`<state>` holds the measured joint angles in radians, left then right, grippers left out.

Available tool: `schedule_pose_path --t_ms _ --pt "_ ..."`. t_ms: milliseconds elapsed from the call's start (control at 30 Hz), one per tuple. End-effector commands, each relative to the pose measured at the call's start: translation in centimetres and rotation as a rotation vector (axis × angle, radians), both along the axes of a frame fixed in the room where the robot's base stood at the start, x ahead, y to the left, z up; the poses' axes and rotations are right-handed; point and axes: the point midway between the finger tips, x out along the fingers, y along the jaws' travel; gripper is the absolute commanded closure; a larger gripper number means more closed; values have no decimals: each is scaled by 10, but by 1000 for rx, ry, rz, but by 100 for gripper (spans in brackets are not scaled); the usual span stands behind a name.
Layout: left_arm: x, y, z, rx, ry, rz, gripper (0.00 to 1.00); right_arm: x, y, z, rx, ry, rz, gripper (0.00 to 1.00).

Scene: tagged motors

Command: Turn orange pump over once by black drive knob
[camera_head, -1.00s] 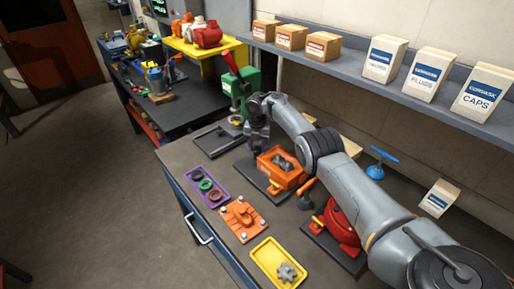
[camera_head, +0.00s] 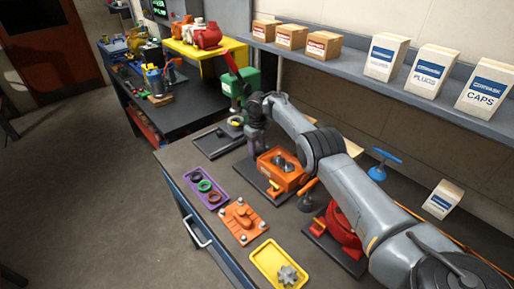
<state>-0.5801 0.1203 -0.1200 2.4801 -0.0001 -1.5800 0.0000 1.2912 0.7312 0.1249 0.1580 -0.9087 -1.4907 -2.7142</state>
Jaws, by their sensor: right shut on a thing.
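The orange pump (camera_head: 293,181) is a box-shaped housing on a dark base plate at the middle of the bench, with grey rotor parts (camera_head: 284,163) showing in its open top. My right gripper (camera_head: 257,147) points down at the pump's far left end, against the housing or just beside it. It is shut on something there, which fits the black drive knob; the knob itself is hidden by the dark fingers. My left gripper is not in view.
A purple tray (camera_head: 189,174) of rings, an orange plate fixture (camera_head: 240,222) and a yellow tray (camera_head: 261,259) with a gear line the bench front. A red pump (camera_head: 341,232) stands under my right arm. A boxed shelf (camera_head: 350,62) runs behind.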

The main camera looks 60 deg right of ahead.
Motion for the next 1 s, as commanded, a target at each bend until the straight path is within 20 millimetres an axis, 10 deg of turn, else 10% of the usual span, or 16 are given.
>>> schedule_pose_path --t_ms 867,900,1000 --pt "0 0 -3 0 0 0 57 0 0 1 0 -1 177 84" --pt "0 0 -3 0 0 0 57 0 0 1 0 -1 177 52" --pt "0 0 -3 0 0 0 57 0 0 1 0 -1 177 37"
